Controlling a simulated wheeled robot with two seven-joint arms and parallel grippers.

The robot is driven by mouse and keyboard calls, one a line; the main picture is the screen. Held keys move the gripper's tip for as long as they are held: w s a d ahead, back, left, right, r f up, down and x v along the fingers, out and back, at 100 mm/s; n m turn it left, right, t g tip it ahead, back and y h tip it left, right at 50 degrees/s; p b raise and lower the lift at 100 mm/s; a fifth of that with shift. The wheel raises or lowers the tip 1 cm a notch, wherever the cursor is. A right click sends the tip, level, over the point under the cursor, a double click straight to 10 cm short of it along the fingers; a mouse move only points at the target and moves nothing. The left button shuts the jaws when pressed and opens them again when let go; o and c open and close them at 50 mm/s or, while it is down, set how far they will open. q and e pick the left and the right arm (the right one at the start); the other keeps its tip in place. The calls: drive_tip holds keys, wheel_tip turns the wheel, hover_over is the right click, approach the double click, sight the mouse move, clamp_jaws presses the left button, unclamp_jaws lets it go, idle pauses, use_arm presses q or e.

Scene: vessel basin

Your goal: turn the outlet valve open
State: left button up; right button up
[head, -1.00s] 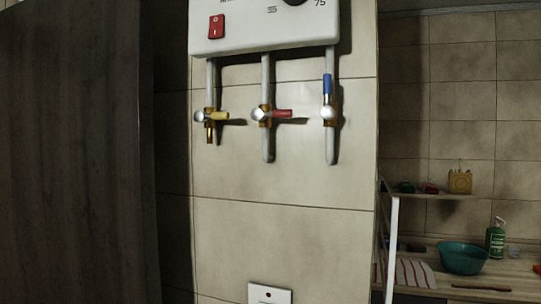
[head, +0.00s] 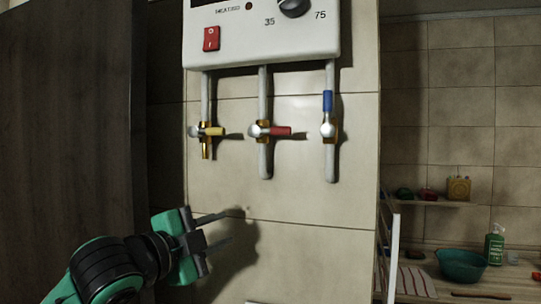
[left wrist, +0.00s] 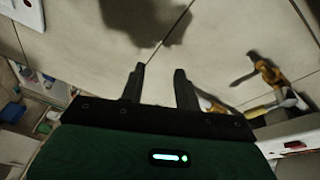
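Three lever valves hang on pipes under a white water heater in the head view; none is labelled as the outlet. The yellow-handled valve (head: 213,131) and red-handled valve (head: 279,131) have levers pointing sideways to the right. The blue-handled valve (head: 328,102) has its lever upright, along its pipe. My left gripper (head: 226,229) is in front of the wall, below the yellow and red valves, touching none. In the left wrist view the gripper (left wrist: 160,72) has its fingers apart with nothing between them. Brass valve parts (left wrist: 268,72) show to its right. My right gripper is out of view.
The heater (head: 260,45), with a red switch (head: 211,38) and a dial (head: 293,6), is above the valves. A dark panel (head: 65,140) stands at left. A shelf with a teal bowl (head: 461,264) and green bottle (head: 494,245) is at right. The tiled wall below the valves is clear.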

sight(269, 132)
use_arm(q)
drive_tip(key=s+d+r+m+h, duration=0.1)
drive_tip(key=s+r+m+h, duration=0.15)
drive_tip(key=s+r, duration=0.4)
drive_tip(key=s+r+m+h, duration=0.1)
drive_tip(key=s+r+m, duration=0.3)
drive_tip(key=r, duration=0.5)
drive_tip(key=shift+y, duration=0.25)
drive_tip(key=p+x, duration=0.6)
drive_tip(key=x, duration=0.6)
drive_tip(key=shift+w+d+r, duration=0.1)
drive_tip(key=shift+w, duration=0.1)
drive_tip(key=shift+w+d+p, duration=0.4)
drive_tip(key=shift+w+d, duration=0.05)
drive_tip(key=shift+w, duration=0.15)
drive_tip(key=shift+c, duration=0.2)
clamp_jaws()
